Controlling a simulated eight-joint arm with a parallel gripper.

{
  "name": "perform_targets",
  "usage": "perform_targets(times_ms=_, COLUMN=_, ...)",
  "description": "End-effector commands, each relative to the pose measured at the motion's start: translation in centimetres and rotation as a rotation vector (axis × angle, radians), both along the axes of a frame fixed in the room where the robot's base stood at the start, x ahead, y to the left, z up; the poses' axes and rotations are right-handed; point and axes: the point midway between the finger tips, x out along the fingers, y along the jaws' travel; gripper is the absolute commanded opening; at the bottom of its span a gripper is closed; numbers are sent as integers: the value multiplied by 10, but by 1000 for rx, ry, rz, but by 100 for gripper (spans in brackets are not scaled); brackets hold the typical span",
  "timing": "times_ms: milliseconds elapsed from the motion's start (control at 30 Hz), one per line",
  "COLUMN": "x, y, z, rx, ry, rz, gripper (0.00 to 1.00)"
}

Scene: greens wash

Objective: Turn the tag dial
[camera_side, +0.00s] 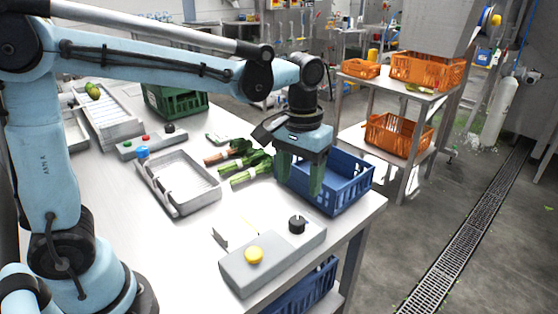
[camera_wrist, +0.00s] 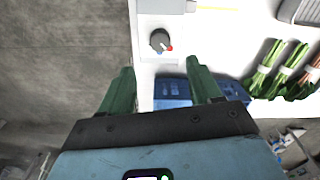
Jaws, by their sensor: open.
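A black dial (camera_side: 297,225) stands upright on the right end of a grey box (camera_side: 240,272) at the table's front right. In the wrist view the dial (camera_wrist: 160,41) shows a red mark at its lower right. My gripper (camera_side: 301,180) points down with its two green fingers apart and nothing between them. In the side view it is over the blue crate (camera_side: 352,185), above and behind the dial. In the wrist view the dial lies beyond the gap between my fingertips (camera_wrist: 161,72), untouched.
A yellow button (camera_side: 254,255) is on the same box. Bunched greens (camera_side: 250,172) lie left of the blue crate. A grey tray (camera_side: 180,205) stands left of them. A second control box (camera_side: 152,141) with another black knob is farther back. The table edge runs close by.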

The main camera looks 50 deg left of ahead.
Motion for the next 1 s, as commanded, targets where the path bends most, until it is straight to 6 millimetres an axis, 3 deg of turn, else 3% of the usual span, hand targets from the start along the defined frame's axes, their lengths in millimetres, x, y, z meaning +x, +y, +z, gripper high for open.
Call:
perform_targets(times_ms=233, x=0, y=0, z=20, rx=0, ry=0, rz=0, gripper=63)
perform_targets(times_ms=667, x=-1, y=1, z=22, rx=-1, ry=-5, rz=-1, gripper=63)
perform_targets(times_ms=1000, x=-34, y=30, z=23, rx=-18, ry=-217, rz=-70, gripper=63)
